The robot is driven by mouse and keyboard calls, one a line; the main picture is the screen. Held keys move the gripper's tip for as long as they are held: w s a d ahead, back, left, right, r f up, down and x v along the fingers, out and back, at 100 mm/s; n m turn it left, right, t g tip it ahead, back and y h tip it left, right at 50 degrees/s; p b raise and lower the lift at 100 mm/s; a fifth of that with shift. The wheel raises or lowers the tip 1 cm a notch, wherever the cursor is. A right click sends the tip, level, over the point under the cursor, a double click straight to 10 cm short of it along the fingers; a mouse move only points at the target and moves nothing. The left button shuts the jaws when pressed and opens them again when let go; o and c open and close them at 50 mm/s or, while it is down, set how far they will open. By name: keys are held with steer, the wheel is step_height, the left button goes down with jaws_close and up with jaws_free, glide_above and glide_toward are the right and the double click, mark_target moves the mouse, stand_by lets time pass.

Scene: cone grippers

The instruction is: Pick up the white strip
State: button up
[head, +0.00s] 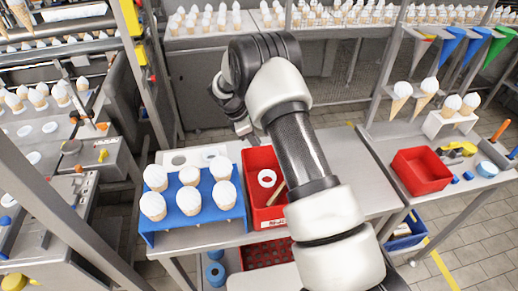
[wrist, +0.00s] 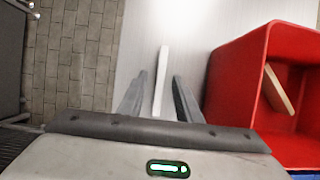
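The white strip (wrist: 162,75) is a thin, narrow bar lying lengthwise on the pale table in the wrist view. My gripper (wrist: 158,100) is open, with one dark finger on each side of the strip and a gap visible to both. I cannot tell how far the fingertips are above the table. In the head view my gripper (head: 249,136) hangs at the back of the table, just behind the red bin. I cannot make out the strip there.
A red bin (wrist: 235,75) stands close to the right of my gripper, with a wooden piece (wrist: 278,90) inside. In the head view a blue rack (head: 195,224) holds several cones, and a white holed plate (head: 179,160) lies behind it. Another red bin (head: 421,171) sits further right.

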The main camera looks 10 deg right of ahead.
steer(key=shift+f, duration=0.25)
stand_by(0.4)
jaws_close()
